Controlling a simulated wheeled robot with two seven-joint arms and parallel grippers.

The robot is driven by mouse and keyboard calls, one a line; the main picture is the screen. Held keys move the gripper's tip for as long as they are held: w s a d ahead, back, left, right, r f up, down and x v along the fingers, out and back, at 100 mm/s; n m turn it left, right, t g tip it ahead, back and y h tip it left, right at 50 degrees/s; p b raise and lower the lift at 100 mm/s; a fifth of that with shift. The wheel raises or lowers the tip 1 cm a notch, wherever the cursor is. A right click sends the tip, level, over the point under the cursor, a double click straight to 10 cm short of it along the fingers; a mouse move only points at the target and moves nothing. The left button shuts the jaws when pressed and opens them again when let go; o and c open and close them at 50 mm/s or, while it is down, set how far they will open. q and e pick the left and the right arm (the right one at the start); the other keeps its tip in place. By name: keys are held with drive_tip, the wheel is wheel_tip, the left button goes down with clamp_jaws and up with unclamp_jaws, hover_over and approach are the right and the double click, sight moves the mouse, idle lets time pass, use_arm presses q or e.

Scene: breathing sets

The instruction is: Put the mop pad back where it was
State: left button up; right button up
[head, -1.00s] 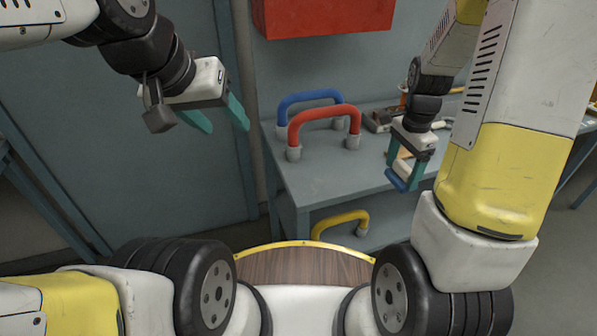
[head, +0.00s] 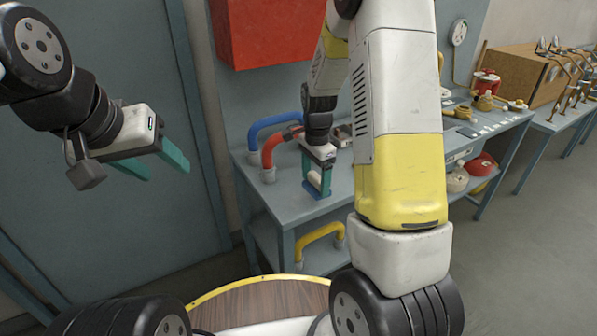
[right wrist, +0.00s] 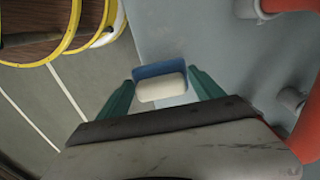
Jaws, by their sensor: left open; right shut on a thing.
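A small rounded block, blue on one side and white on the other, which I take to be the mop pad (right wrist: 160,88), is between the teal fingers of my right gripper (right wrist: 165,82). In the head view the right gripper (head: 317,182) points down, with the pad's blue part (head: 314,190) at its fingertips, low over the grey table (head: 292,205) near its front edge. I cannot tell whether the pad touches the tabletop. My left gripper (head: 165,169) is open and empty, up at the left before the grey door.
Red (head: 270,152) and blue (head: 262,124) handles stand on the table left of the right gripper. A yellow handle (head: 320,236) is on the lower shelf. Valves and small parts crowd the table's far right. A red box (head: 275,30) hangs on the wall.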

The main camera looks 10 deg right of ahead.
sight(308, 181)
drive_tip(key=shift+w+a+f, duration=0.1)
drive_tip(key=shift+w+a, duration=0.3)
drive_tip(key=shift+w, duration=0.3)
drive_tip(key=shift+w+a+f, duration=0.1)
drive_tip(key=shift+w+a, duration=0.25)
drive_tip(key=shift+w, duration=0.35)
drive_tip(key=shift+s+f, duration=0.1)
drive_tip(key=shift+f, duration=1.6)
drive_tip(key=shift+f, duration=0.15)
drive_tip(key=o, duration=1.3)
